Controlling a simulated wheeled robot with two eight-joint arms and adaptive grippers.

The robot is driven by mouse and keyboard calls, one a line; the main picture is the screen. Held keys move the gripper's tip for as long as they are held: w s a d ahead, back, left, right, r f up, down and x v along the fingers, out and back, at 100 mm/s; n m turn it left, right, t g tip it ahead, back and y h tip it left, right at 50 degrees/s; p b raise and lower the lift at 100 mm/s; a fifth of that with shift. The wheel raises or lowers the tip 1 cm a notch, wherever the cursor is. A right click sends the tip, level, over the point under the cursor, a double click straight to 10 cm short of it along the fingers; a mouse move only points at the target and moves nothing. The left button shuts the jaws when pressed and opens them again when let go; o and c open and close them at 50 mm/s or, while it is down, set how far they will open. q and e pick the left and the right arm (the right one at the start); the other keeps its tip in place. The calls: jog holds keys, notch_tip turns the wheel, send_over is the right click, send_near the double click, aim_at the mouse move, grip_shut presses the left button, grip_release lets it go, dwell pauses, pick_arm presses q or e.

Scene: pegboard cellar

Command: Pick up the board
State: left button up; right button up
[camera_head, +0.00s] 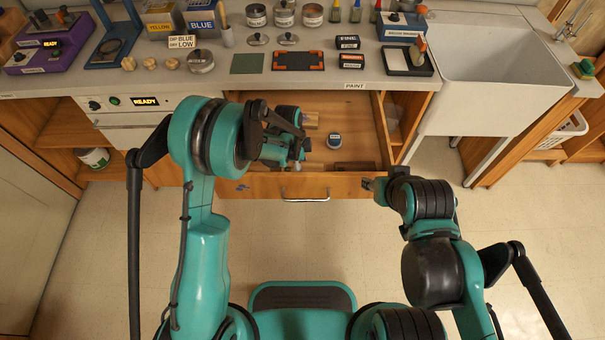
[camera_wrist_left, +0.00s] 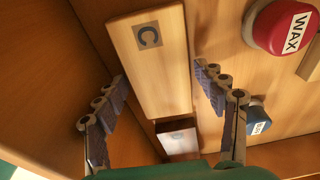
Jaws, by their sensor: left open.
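The board (camera_wrist_left: 150,65) is a pale wooden slab with a grey square marked C, lying inside the open drawer (camera_head: 350,112). In the left wrist view it lies between the two spread fingers of my left gripper (camera_wrist_left: 160,78), with a gap on each side. The gripper is open and holds nothing. In the head view my left arm hides much of the drawer's left part, and the left fingertips are hard to make out. My right gripper (camera_head: 372,186) is by the drawer front's right end, away from the board; its jaw state is unclear.
A red WAX tin (camera_wrist_left: 283,25) and a blue tin (camera_wrist_left: 258,118) are in the drawer right of the board. The drawer walls stand close around. The counter (camera_head: 330,83) above is crowded; a sink (camera_head: 500,80) is at right.

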pick_arm(q)
jog(key=c, duration=1)
